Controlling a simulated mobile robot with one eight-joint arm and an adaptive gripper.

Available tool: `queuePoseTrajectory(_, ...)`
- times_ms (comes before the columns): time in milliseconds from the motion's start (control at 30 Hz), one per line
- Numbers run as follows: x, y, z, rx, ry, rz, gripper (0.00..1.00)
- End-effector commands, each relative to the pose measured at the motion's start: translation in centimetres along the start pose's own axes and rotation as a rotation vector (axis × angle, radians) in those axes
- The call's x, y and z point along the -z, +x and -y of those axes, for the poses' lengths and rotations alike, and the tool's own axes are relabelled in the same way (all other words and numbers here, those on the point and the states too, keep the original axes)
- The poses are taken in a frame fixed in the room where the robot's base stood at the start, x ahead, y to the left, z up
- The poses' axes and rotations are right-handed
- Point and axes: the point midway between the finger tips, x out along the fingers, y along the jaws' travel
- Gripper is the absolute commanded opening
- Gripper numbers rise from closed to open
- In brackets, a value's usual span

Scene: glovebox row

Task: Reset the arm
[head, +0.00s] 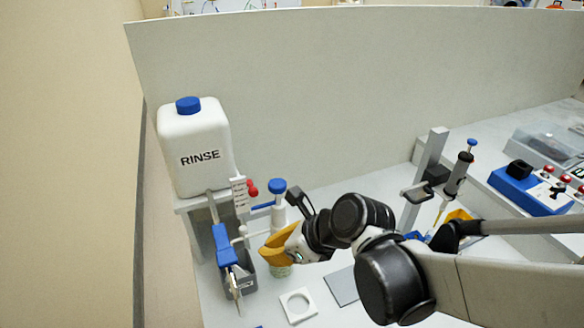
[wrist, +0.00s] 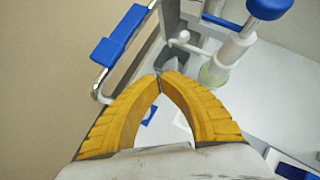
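My gripper (head: 266,253) is on the left side of the bench in the head view, on my bent arm, in front of the rinse station. In the wrist view its two yellow fingers (wrist: 160,78) curve together and their tips meet. Nothing shows between the tips. A small blue-and-white patch of the bench shows through the gap behind them. In the head view the gripper partly covers a pale bottle with a blue pump top (head: 277,187). That pump top also shows in the wrist view (wrist: 268,9), right of the fingers.
A white RINSE container (head: 195,145) with a blue cap stands on a shelf at the left. A blue-handled tool (head: 224,246) hangs at a grey bin below. A white square plate with a round hole (head: 298,305) lies in front. A pipette stand (head: 425,175) and blue device (head: 528,190) are right.

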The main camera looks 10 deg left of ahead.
Motion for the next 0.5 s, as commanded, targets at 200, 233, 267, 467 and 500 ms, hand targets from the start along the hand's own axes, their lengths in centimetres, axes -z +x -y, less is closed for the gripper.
queuePoseTrajectory(200,0.7,-1.1,0.8,0.032,-0.097,-0.018,0.0)
queuePoseTrajectory(233,1.1,-1.7,1.1,0.047,-0.146,-0.028,0.0)
queuePoseTrajectory(267,1.6,-2.4,1.6,0.064,-0.209,-0.043,0.0)
queuePoseTrajectory(467,6.7,-9.4,4.9,0.177,-0.828,-0.248,0.0)
queuePoseTrajectory(500,7.9,-10.9,5.3,0.183,-0.963,-0.306,0.0)
